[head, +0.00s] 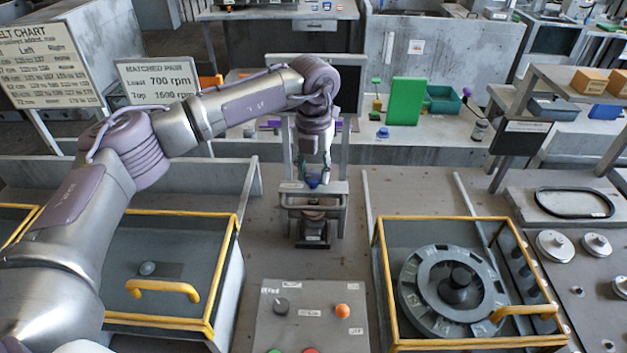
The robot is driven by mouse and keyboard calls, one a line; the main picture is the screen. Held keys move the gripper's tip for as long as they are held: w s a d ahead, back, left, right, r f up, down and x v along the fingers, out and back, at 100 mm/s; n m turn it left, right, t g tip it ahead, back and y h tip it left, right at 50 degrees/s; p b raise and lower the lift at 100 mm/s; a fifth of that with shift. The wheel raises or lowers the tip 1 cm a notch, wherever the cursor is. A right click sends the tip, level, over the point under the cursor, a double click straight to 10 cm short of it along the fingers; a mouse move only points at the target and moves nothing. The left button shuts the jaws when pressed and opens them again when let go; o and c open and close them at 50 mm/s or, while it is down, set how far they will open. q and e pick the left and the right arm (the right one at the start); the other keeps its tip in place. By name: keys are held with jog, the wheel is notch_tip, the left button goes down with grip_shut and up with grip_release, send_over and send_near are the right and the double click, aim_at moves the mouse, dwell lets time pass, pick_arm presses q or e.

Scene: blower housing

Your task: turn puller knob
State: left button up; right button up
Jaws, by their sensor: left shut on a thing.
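The puller (340,198) is a small grey frame standing on the bench at the middle of the head view. A blue knob (313,182) sits on top of its crossbar. My left gripper (320,177) points down from above and is shut on the blue knob. The fingers hide part of the knob, and its exact turn angle cannot be told. Below the crossbar, a dark round part (313,214) sits inside the frame. My right gripper is out of view.
A yellow-framed housing (378,262) with a grey wheel stands at right; another yellow-railed cover (222,272) is at left. A control panel (330,305) with a dial and an orange knob is in front. A green block (405,101) stands on the bench behind.

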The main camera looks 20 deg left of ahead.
aim_at(313, 175)
pick_arm(q)
jog(key=m+b, duration=0.3)
jog(key=m, duration=0.1)
jog(key=shift+f+m, duration=0.1)
jog(key=shift+m, duration=0.2)
jog(key=shift+m+b, duration=0.85)
jog(key=shift+m, duration=1.05)
jog(key=shift+r, duration=0.2)
jog(key=o, duration=1.1)
jog(key=shift+o, duration=0.2)
notch_tip(313, 175, up, 12)
